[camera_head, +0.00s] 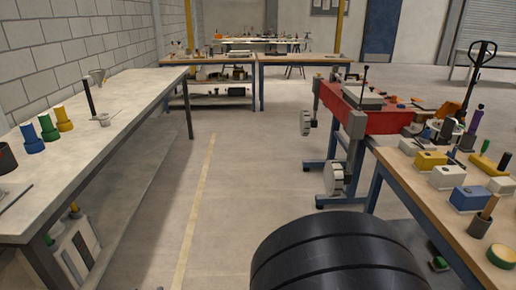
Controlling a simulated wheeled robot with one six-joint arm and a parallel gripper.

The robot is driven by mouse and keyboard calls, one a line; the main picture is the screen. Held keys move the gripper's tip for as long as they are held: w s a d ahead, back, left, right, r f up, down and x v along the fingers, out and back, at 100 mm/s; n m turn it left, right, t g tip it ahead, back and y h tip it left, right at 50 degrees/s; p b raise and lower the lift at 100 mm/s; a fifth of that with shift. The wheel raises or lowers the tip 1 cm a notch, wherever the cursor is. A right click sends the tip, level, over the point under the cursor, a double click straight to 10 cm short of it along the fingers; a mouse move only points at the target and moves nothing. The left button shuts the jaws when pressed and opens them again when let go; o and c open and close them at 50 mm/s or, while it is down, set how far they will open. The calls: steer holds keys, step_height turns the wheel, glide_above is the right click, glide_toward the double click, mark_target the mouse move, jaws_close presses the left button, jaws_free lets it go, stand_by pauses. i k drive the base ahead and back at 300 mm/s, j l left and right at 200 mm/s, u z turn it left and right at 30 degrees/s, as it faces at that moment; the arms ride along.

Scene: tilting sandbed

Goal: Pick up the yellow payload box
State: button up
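A yellow payload box (429,162) sits on the wooden-topped workbench (399,167) at the right, near its far left corner. It is a low block with a small dark piece on top. A second yellow box (488,164) lies further right on the same bench, partly behind other items. I cannot tell from their looks which one the task means. My gripper is not in view, and nothing is seen touching either yellow box.
White boxes (447,178) and a blue box (471,199) stand close by, with a dark cup (480,226) nearer. A red sandbed (366,118) on a blue frame stands beyond. A long bench (125,95) lines the left. The central aisle floor is clear.

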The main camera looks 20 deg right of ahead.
mark_target(425, 162)
steer(key=i+l+z, duration=0.1)
steer(key=i+z, duration=0.95)
steer(key=z, duration=0.15)
steer(key=i+j+z, duration=0.25)
steer(key=z, duration=0.15)
steer(key=i+l+z, duration=0.1)
steer(key=z, duration=0.3)
steer(key=i+z, duration=0.3)
steer(key=z, duration=0.15)
steer(key=i+j+z, duration=0.1)
steer(key=z, duration=0.3)
steer(key=i+j+z, duration=0.15)
steer(key=i+z, duration=0.15)
steer(key=z, duration=0.15)
